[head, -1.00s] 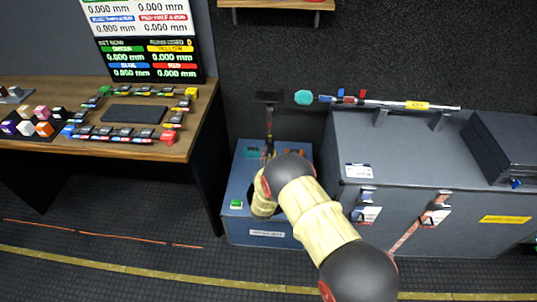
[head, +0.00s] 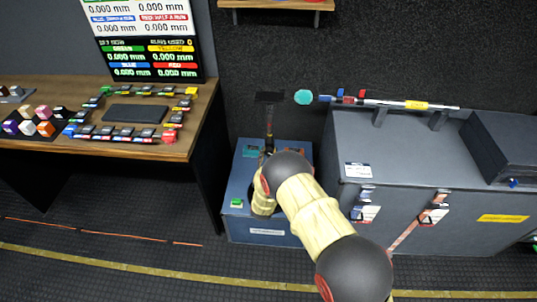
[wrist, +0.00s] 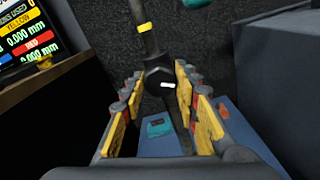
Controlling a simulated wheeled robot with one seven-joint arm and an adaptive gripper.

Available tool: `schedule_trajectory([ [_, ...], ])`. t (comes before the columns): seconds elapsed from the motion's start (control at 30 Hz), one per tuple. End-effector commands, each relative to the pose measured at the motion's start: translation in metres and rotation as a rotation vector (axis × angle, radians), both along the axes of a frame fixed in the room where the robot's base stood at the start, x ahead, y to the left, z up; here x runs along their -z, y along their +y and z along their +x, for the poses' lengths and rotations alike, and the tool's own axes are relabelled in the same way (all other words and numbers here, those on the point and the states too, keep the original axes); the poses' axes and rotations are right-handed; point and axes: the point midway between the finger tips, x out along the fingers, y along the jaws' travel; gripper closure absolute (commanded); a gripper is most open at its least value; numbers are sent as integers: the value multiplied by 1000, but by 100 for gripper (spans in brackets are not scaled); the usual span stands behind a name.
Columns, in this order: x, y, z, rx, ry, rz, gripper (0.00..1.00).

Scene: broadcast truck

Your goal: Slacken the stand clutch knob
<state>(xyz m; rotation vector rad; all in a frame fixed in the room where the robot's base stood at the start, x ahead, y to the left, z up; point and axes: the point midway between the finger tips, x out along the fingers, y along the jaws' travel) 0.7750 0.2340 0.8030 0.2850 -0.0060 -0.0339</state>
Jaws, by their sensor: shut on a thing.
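The stand clutch knob (wrist: 160,78) is a black block with a small white mark, on the dark pole of the stand in the wrist view. My gripper (wrist: 158,88) has its yellow-padded fingers on either side of the knob and is shut on it. There my own arm hides the knob and most of the gripper.
A blue case (head: 238,222) with a green button stands under the stand. A wooden desk (head: 200,120) is at the left.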

Motion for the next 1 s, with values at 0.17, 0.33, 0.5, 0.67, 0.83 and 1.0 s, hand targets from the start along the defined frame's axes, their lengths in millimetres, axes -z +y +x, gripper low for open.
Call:
schedule_trajectory([
  [0.17,3,1,-1,-2,5,-13,95],
  [0.33,3,1,-1,-3,6,-13,95],
  [0.5,3,1,-1,-3,6,-13,67],
  [0.67,2,0,-1,-2,4,-12,58],
  [0.83,1,0,-1,-1,2,-11,50],
  [1.0,1,0,0,-1,2,-11,50],
])
